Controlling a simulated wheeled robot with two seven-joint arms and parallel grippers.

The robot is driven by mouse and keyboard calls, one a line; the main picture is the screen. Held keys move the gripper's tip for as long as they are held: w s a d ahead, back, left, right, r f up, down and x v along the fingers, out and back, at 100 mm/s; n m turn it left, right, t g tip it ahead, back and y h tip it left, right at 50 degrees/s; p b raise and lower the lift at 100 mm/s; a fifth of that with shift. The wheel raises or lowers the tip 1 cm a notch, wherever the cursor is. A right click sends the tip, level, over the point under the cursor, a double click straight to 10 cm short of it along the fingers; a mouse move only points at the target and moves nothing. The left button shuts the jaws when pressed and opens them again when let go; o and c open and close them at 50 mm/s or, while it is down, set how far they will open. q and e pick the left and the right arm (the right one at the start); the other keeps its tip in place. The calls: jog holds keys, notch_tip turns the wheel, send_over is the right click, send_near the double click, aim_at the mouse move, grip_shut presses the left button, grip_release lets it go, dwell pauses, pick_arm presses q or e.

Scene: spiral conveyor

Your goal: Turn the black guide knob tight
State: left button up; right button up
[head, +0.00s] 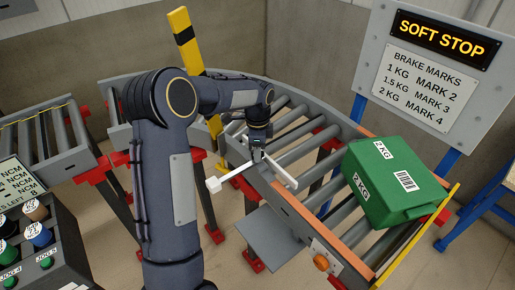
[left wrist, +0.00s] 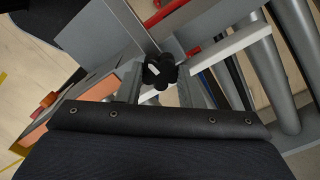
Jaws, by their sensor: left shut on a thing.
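The black guide knob (left wrist: 161,72) shows in the left wrist view, lobed, with a white mark on its face. It sits between the two fingers of my left gripper (left wrist: 163,88), which is shut on it. In the head view my left gripper (head: 258,148) points down at the near side rail of the curved roller conveyor. There the knob is hidden or too small to make out. A white bar (head: 284,179) shows beside the gripper over the rollers and also in the left wrist view (left wrist: 230,46). My right gripper is not in view.
A green 2 KG crate (head: 390,190) lies on the rollers at the right. A SOFT STOP brake marks board (head: 432,65) stands behind it. An orange knob (head: 321,262) is on the conveyor's front end. A control box (head: 40,240) stands at the lower left.

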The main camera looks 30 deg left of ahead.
pick_arm(q)
jog(key=m, duration=0.5)
jog(key=shift+p, duration=0.4)
jog(key=shift+m, duration=0.3)
jog(key=o, duration=1)
jog(key=shift+c, duration=0.2)
jog(key=shift+r, duration=0.1)
notch_tip(320, 180, up, 7)
jog(key=shift+b, duration=0.5)
jog(key=shift+r, duration=0.3)
